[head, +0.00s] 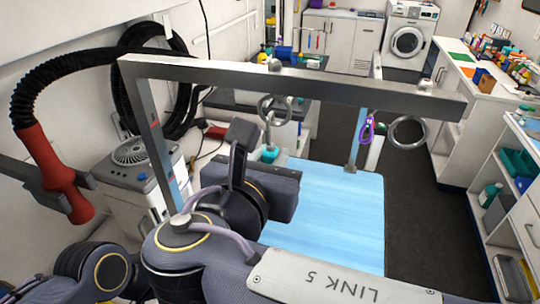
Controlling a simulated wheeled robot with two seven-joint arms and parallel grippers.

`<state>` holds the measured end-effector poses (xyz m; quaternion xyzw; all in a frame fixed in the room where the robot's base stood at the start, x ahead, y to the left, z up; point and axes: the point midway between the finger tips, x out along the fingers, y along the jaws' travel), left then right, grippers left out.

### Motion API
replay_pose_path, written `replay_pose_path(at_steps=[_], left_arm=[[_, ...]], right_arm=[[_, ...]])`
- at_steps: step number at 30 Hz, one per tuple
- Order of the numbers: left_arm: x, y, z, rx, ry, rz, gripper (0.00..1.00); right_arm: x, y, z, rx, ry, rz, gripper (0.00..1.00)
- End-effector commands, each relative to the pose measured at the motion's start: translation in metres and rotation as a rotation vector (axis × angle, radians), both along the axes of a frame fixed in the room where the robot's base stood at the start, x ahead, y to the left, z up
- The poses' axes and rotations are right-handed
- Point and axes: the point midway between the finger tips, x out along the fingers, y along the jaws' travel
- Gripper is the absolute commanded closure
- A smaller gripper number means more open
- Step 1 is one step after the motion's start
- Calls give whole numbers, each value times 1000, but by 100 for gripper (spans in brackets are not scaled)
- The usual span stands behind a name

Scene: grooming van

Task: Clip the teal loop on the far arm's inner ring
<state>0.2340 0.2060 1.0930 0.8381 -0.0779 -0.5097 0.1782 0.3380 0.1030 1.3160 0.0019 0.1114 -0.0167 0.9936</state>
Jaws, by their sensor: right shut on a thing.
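My right gripper (258,150) is above the blue grooming table (330,215), its dark fingers partly hidden by its own body. It is shut on the teal loop (270,154), of which only a small teal part shows. A metal ring (272,106) hangs under the overhead bar (290,82), just above the teal part; I cannot tell whether they touch. A second ring (407,133) hangs near the bar's right end. A purple loop (367,131) hangs left of that ring, in front of the far post. My left gripper is out of view.
The bar's left post (155,135) stands beside my right gripper. A dryer with a black hose and red nozzle (55,178) is at the left. Shelves and a white counter (455,100) line the right. The dark floor between table and counter is clear.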

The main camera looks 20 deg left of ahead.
Motion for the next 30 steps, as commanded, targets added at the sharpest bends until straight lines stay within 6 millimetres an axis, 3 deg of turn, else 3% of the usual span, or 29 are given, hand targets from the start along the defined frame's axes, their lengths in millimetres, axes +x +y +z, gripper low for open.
replay_pose_path(at_steps=[5,6,12,20,30], left_arm=[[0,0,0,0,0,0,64],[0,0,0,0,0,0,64],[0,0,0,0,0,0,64],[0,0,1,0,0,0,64],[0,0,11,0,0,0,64]], right_arm=[[0,0,0,0,0,0,98],[0,0,0,0,0,0,80],[0,0,0,0,0,0,56],[-1,0,0,0,0,0,56],[-25,1,7,-2,0,2,56]])
